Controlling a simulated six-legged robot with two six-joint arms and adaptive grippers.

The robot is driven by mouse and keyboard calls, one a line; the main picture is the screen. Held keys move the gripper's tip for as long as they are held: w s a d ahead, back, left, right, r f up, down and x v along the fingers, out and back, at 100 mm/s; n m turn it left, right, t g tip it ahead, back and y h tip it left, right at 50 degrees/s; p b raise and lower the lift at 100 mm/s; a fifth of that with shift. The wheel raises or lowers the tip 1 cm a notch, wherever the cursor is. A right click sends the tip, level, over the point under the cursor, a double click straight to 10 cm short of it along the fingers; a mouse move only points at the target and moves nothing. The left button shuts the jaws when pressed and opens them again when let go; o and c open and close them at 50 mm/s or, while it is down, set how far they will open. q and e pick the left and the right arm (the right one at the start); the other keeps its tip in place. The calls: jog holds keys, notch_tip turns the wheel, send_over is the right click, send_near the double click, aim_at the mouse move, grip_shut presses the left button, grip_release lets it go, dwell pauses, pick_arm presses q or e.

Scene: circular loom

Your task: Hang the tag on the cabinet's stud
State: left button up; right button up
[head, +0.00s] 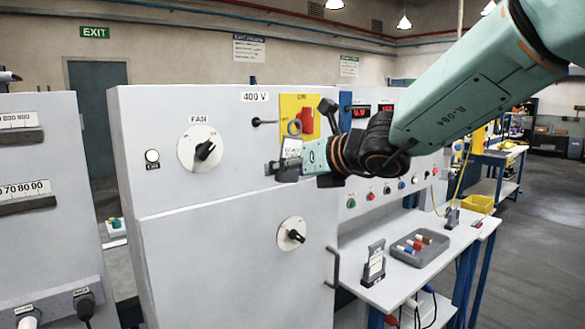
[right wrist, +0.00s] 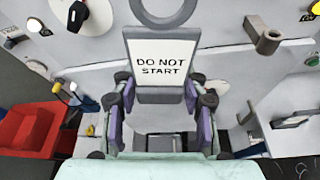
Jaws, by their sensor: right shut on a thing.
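My right gripper (head: 283,167) is shut on the tag (head: 291,148) in front of the cabinet. In the right wrist view the tag (right wrist: 160,62) is a white plate in a grey frame reading "DO NOT START", with a grey ring at its top, between the fingers of the right gripper (right wrist: 162,108). In the head view the ring shows upright before the yellow plate. A dark stud (head: 262,122) sticks out of the cabinet front (head: 240,220), left of the ring and apart from it in the picture. My left gripper is not in view.
A red switch (head: 307,121) sits on the yellow plate (head: 288,103) close to the gripper. The FAN knob (head: 200,149) is to the left, and another knob (head: 291,234) is below. A side table (head: 380,293) holds a grey tray (head: 418,250).

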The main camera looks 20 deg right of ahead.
jog(key=w+a, duration=0.1)
jog(key=w+p, duration=0.1)
jog(key=w, duration=0.1)
jog(key=shift+w+a, duration=0.15)
jog(key=shift+a, duration=0.25)
dwell(0.4)
jog(key=shift+s+d+r, duration=0.2)
jog(key=shift+w+a, duration=0.1)
jog(key=shift+w, duration=0.05)
jog(key=shift+f, duration=0.15)
